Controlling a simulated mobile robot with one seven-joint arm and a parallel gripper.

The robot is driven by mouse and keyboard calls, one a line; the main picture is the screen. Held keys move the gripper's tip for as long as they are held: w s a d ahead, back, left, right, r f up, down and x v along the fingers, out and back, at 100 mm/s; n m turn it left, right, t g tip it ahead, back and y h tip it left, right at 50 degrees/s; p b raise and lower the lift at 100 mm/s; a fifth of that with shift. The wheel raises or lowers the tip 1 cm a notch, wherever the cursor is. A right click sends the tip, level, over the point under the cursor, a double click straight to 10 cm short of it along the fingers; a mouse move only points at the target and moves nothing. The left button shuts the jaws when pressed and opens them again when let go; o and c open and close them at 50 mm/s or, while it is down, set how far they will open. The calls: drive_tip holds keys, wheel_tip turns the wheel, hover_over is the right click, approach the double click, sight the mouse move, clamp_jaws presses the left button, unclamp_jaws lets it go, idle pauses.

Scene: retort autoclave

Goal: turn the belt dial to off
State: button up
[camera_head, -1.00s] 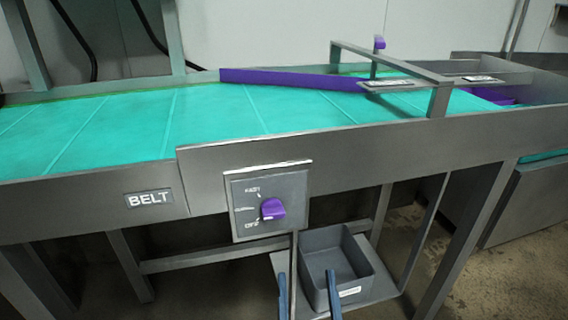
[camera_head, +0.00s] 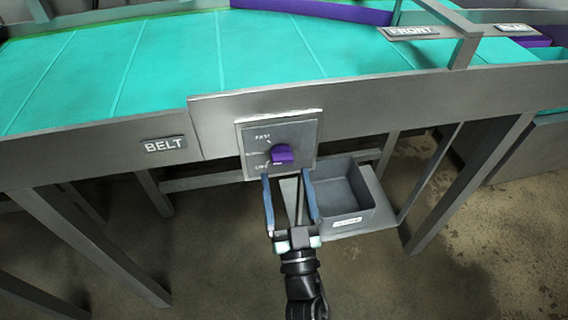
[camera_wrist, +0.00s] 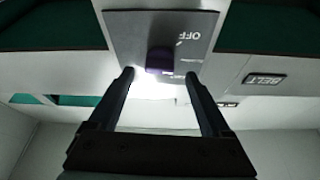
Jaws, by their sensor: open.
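The belt dial (camera_head: 282,155) is a purple knob on a grey square plate (camera_head: 306,132) on the conveyor's front. The plate has the labels FAST at the top, one unclear label in the middle, and OFF at the lower left. A small pale mark shows at the knob's lower left; I cannot tell exactly which label it points to. My gripper (camera_head: 286,175) is open and empty, just below and in front of the knob, fingers pointing up toward it. In the wrist view the dark knob (camera_wrist: 160,60) appears between the fingertips (camera_wrist: 157,74), apparently not gripped.
A BELT sign (camera_head: 164,145) is left of the plate. The teal conveyor belt (camera_head: 170,60) runs above, with a purple guide bar (camera_head: 330,11). A grey bin (camera_head: 366,210) stands on a low shelf right of my gripper. Metal legs (camera_head: 95,245) stand at the left.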

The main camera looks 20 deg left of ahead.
sight(283, 164)
drive_tip(key=shift+x, duration=1.8)
clamp_jaws()
